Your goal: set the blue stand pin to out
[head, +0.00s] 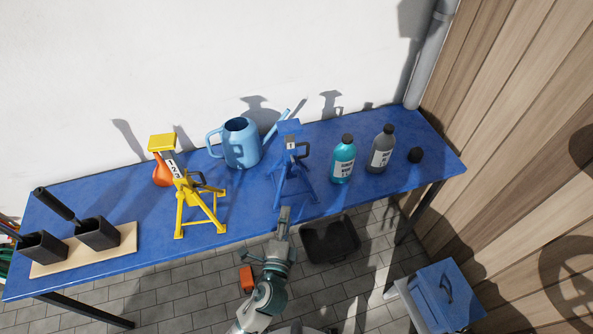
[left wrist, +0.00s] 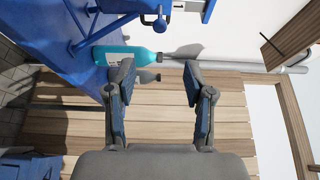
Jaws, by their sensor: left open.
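The blue stand (head: 292,168) stands upright on the blue workbench, right of the watering can. A dark looped handle (head: 303,149), which looks like its pin, shows at the stand's upper column; how far in it sits I cannot tell. In the left wrist view part of the blue stand (left wrist: 108,27) shows at the top edge, with a small round blue end (left wrist: 160,23). My left gripper (head: 284,217) is at the bench's front edge, just in front of the stand and apart from its handle. Its fingers (left wrist: 159,72) are open and empty. My right gripper is out of view.
A yellow stand (head: 190,200), a blue watering can (head: 241,145) and an orange container (head: 162,170) stand to the left. The bench front between the stands is clear.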

